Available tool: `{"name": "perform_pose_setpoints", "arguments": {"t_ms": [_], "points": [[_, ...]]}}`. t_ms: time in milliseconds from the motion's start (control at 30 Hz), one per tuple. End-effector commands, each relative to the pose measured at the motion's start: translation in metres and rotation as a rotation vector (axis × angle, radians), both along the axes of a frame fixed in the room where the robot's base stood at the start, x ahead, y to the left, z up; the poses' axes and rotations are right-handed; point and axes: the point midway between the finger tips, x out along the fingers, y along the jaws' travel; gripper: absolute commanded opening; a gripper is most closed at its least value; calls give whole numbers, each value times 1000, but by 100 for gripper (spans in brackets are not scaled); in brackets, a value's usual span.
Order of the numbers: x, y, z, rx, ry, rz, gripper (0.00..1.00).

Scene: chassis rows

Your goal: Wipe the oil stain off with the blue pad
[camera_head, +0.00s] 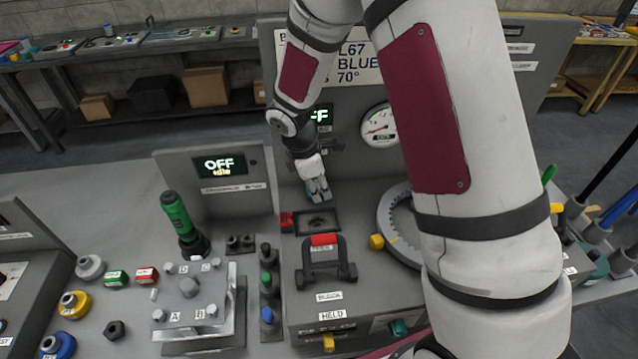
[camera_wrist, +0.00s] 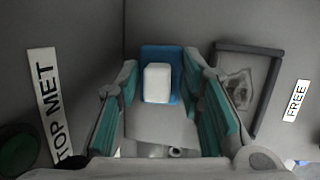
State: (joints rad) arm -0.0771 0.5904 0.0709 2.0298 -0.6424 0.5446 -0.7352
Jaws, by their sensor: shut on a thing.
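The blue pad (camera_wrist: 176,58) with a white block on it shows in the wrist view between the teal fingers of my gripper (camera_wrist: 160,82). My gripper is shut on the pad. In the head view my gripper (camera_head: 318,193) is just behind and above a dark-framed shallow tray (camera_head: 336,228). A dark oil stain (camera_head: 318,222) lies in the tray. In the wrist view the stain (camera_wrist: 238,88) shows inside the frame, to the right of the pad and apart from it. The pad's underside is hidden.
A red block (camera_head: 287,221) is at the tray's left edge, and a red-topped black handle (camera_head: 324,258) stands in front. A grey toothed ring (camera_head: 392,225) is to the right. An upright panel with a gauge (camera_head: 379,124) rises behind.

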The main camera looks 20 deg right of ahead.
Motion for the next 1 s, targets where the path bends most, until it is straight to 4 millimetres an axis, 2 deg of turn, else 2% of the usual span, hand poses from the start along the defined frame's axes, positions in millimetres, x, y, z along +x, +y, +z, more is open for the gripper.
{"name": "perform_pose_setpoints", "arguments": {"t_ms": [333, 367, 433, 467, 800, 1000], "points": [[1, 0, -5, 0, 0, 0, 7], [1, 0, -5, 0, 0, 0, 37], [1, 0, -4, 1, -1, 0, 53], [1, 0, -4, 1, 0, 0, 55], [1, 0, -5, 0, -1, 0, 55], [0, 7, 20, 2, -6, 0, 55]]}}
